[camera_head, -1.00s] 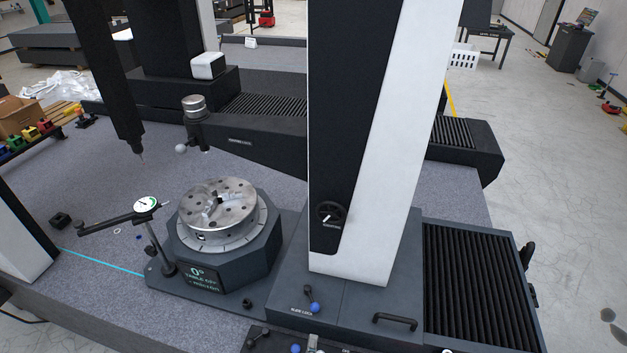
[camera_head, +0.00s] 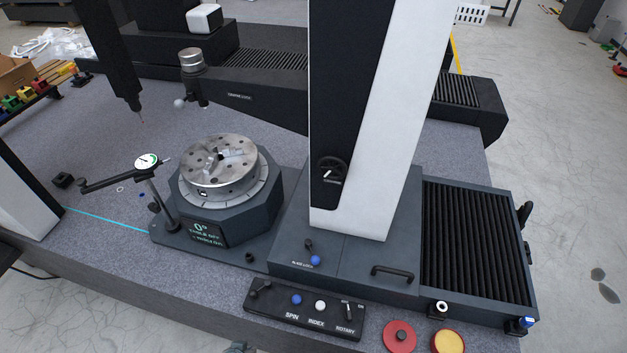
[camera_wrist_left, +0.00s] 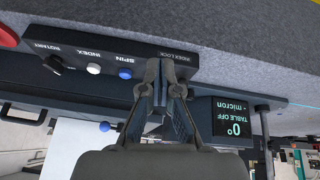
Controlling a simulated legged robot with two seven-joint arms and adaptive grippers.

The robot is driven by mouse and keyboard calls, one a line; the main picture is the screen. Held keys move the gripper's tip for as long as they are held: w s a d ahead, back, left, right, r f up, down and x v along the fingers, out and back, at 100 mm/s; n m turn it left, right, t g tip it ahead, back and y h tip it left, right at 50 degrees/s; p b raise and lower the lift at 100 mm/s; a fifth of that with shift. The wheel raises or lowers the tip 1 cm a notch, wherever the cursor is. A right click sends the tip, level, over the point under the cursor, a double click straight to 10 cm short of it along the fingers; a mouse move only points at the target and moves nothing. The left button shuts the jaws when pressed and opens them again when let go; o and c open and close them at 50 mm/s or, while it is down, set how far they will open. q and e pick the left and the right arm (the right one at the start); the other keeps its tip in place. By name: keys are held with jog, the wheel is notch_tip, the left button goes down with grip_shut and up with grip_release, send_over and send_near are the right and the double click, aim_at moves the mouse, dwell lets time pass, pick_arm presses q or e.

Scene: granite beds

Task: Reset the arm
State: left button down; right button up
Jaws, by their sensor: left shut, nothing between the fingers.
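My left gripper (camera_wrist_left: 163,82) fills the middle of the left wrist view, its dark fingers together with nothing between them. Its tips appear in front of the black control panel, near the INDEX LOCK label, in that view; I cannot tell whether they touch it. In the head view, only a small grey piece, possibly this gripper, shows at the bottom edge. The control panel (camera_head: 304,314) has a lever, a blue button, a white button and a rotary switch. A dial indicator (camera_head: 148,161) on a black arm stands beside the round metal rotary table (camera_head: 217,167). My right gripper is out of view.
A tall black and white column (camera_head: 375,130) stands right of the table. A ribbed bellows cover (camera_head: 477,245) lies at the right. Open granite (camera_head: 110,265) lies at the front left.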

pick_arm(q)
jog(key=s+a+r+g+y, duration=0.1)
jog(key=s+a+r, duration=0.1)
jog(key=s+a, duration=0.1)
notch_tip(320, 180, down, 27)
jog(key=s+m+g, duration=0.1)
jog(key=s+g, duration=0.1)
jog(key=s, duration=0.1)
jog(key=s+a+f+g+b, duration=0.1)
jog(key=s+a+f, duration=0.2)
jog(key=s+f, duration=1.4)
jog(key=shift+s, duration=0.15)
jog(key=shift+r+m, duration=0.1)
jog(key=shift+m, duration=0.2)
